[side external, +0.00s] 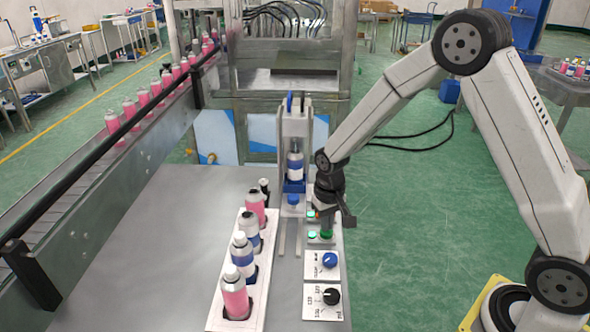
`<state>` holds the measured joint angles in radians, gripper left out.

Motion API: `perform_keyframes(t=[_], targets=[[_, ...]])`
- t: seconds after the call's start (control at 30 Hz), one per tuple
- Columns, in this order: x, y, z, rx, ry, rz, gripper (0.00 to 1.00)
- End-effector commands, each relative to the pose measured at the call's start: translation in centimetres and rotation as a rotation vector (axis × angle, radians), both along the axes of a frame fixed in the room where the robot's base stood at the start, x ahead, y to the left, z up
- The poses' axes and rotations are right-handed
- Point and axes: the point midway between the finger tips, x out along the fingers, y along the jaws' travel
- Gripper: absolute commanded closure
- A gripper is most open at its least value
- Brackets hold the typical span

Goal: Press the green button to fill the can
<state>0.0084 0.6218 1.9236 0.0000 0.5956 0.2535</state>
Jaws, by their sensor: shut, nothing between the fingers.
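My gripper (328,230) is shut and empty. It points down over the small button panel right of the crimping station, with its tip at or just above the green button (327,236). I cannot tell whether the button is pressed. A can (295,166) with a white and blue body stands upright in the blue holder (294,186) of the filling station (294,122). A small green light (312,236) glows left of the button.
A white rack (214,316) holding several pink and blue-banded cans stands left of the panel. Panels with a blue knob (330,260) and a black knob (331,296) lie in front. A conveyor (75,190) with pink bottles runs along the left. The left tabletop (150,240) is clear.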

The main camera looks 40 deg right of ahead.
Motion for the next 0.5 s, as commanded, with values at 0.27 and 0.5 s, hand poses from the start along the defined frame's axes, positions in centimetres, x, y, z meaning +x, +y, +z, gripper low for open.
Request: perform_keyframes(t=[0.27, 0.5], targets=[[0.0, 0.0, 1.7, 0.0, -0.001, 0.0, 1.0], [0.0, 0.0, 3.0, 0.0, -0.001, 0.0, 1.0]])
